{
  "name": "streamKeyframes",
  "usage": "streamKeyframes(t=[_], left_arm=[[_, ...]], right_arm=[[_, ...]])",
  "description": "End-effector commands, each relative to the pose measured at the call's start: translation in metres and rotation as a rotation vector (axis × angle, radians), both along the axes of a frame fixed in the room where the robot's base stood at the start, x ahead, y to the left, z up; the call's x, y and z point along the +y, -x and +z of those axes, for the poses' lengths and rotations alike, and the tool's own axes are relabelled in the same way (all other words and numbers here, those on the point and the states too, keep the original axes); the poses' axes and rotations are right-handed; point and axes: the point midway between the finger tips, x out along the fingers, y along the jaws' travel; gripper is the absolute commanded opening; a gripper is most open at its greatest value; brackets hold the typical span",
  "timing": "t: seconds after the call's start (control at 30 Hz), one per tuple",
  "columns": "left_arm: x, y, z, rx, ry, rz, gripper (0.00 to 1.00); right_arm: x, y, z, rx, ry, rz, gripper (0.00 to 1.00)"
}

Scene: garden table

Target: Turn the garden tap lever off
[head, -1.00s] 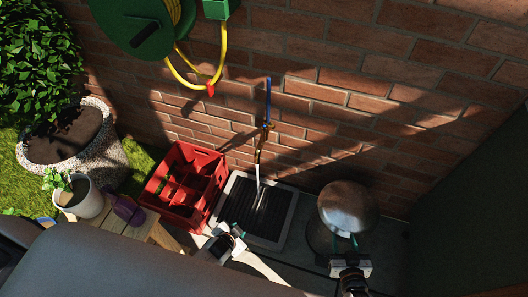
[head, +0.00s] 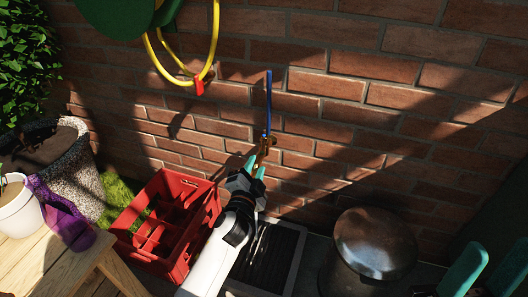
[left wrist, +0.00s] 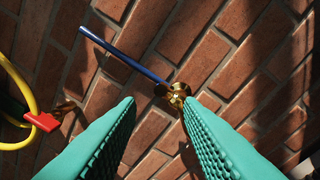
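The brass garden tap (head: 266,138) sticks out of the brick wall, with its long blue lever (head: 269,98) pointing up. In the left wrist view the lever (left wrist: 125,53) runs from the brass body (left wrist: 176,93) to the upper left. My left gripper (head: 255,168) is just below and in front of the tap. Its teal fingers (left wrist: 155,125) are apart with nothing held; the tap shows beyond their tips, nearer the right finger. Contact cannot be told. My arm hides the spout's lower end. My right gripper (head: 488,268) is open and empty at the lower right.
A red crate (head: 128,222) and a dark drain grate (head: 291,262) lie below the tap. A rounded metal vessel (head: 375,243) stands to the right. A yellow hose (head: 216,35) with a red end hangs upper left. A wooden table (head: 45,262) is at lower left.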

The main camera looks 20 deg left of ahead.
Motion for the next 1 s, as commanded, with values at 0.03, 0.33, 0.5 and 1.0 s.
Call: streamKeyframes(t=[0.03, 0.33, 0.5, 1.0], left_arm=[[0.001, -0.01, 0.0, -0.003, -0.002, -0.001, 0.33], [0.005, -0.07, -0.002, 0.001, 0.0, 0.001, 0.33], [0.006, -0.093, -0.002, 0.001, 0.001, 0.0, 0.33], [0.007, -0.106, 0.0, 0.002, 0.001, 0.0, 0.27]], right_arm=[[0.0, 0.0, -0.004, 0.001, 0.0, 0.0, 0.44], [0.0, -0.001, -0.022, 0.004, 0.001, 0.0, 0.44], [0.001, -0.003, -0.028, 0.006, 0.004, 0.0, 0.44], [0.001, -0.005, -0.018, -0.031, 0.005, -0.001, 0.44]])
